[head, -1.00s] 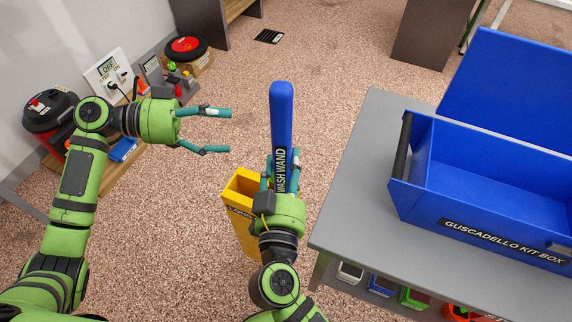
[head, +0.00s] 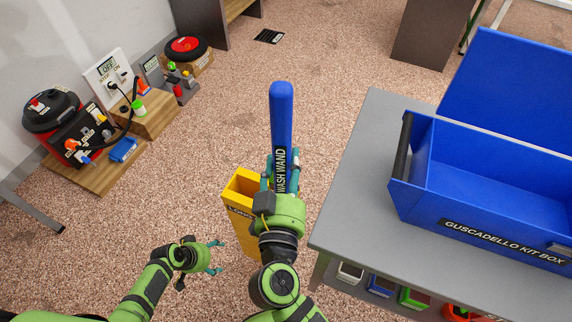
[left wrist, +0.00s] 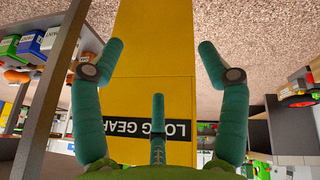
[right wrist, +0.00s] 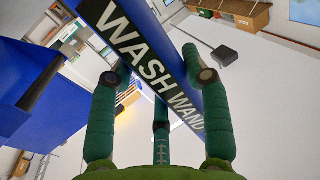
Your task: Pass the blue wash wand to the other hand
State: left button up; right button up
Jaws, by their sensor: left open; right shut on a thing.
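The blue wash wand (head: 281,115) stands roughly upright in my right gripper (head: 281,174), its long blue end pointing up. In the right wrist view the wand (right wrist: 178,88) with its "WASH WAND" label passes between the fingers of my right gripper (right wrist: 160,75), which are shut on it. My left gripper (head: 216,257) is low and to the left of the wand, open and empty, apart from it. In the left wrist view the fingers of my left gripper (left wrist: 160,55) are spread, with a yellow bin behind them.
The yellow bin marked "LONG GEAR" (head: 238,190) stands behind my right gripper. A grey table (head: 350,225) with a blue kit box (head: 480,190) is at the right. A red and black vacuum (head: 60,115) and a wooden board (head: 95,175) are at the left.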

pick_arm(q)
jog(key=s+d+f+g+y, duration=0.1)
jog(key=s+f, duration=0.3)
jog(key=s, duration=0.5)
jog(key=s+d+f+m+g+y, duration=0.1)
jog(key=s+f, duration=0.2)
jog(key=s, duration=0.6)
jog(key=s+f+m+y, duration=0.1)
jog(key=s+f, duration=0.3)
jog(key=s, duration=0.6)
jog(key=shift+d+f+g, duration=0.35)
jog(key=shift+d+g, duration=0.05)
jog(key=shift+s, duration=0.1)
